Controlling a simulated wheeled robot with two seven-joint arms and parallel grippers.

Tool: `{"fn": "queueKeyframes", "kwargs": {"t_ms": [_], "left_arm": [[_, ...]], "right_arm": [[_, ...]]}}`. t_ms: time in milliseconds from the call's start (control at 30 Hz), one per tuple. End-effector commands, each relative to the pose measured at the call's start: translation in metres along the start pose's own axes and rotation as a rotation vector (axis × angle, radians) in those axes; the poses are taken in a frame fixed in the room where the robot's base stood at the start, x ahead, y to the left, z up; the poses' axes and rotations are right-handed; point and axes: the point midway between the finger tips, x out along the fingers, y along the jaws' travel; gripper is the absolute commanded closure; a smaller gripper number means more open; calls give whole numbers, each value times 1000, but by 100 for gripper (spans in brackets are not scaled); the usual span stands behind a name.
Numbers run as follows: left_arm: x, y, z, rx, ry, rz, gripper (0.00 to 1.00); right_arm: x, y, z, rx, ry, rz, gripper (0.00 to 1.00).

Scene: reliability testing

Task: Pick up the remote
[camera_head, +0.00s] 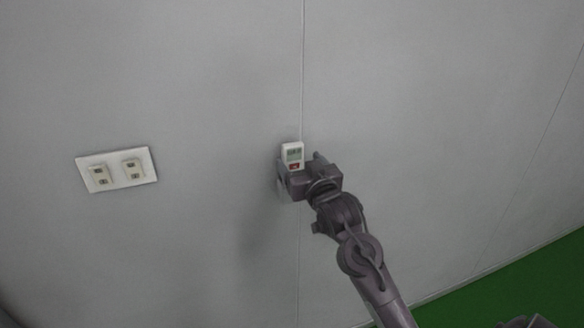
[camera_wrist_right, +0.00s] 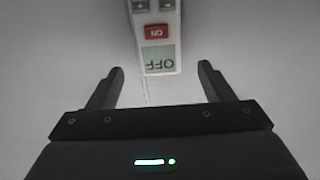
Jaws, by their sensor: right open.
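The remote (camera_head: 293,154) is small and white, with a grey screen and a red button, and sits at the pale wall beside a vertical seam. In the right wrist view the remote (camera_wrist_right: 157,38) appears upside down at the top, its screen reading "OFF" and its red button marked "ON". My right gripper (camera_wrist_right: 161,76) is open, with one finger on each side of the remote's screen end and clear gaps between. In the head view my right gripper (camera_head: 284,180) is at the wall by the remote's lower end, its fingers mostly hidden. My left gripper is not in view.
The pale wall (camera_head: 210,80) around the remote is otherwise bare. A green floor (camera_head: 510,290) shows at the lower right.

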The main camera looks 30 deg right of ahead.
Motion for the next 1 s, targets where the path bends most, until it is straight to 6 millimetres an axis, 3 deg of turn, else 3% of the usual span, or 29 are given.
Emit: {"fn": "queueKeyframes", "kwargs": {"t_ms": [133, 300, 600, 1000], "left_arm": [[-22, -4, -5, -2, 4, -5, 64], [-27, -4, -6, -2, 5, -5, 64], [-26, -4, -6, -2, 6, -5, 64], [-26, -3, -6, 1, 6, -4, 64]], "right_arm": [[23, -1, -8, -1, -1, 0, 25], [42, 0, -4, 0, -1, 1, 25], [45, -1, -2, -1, -1, 0, 27], [45, -1, -2, -1, -1, 0, 79]]}}
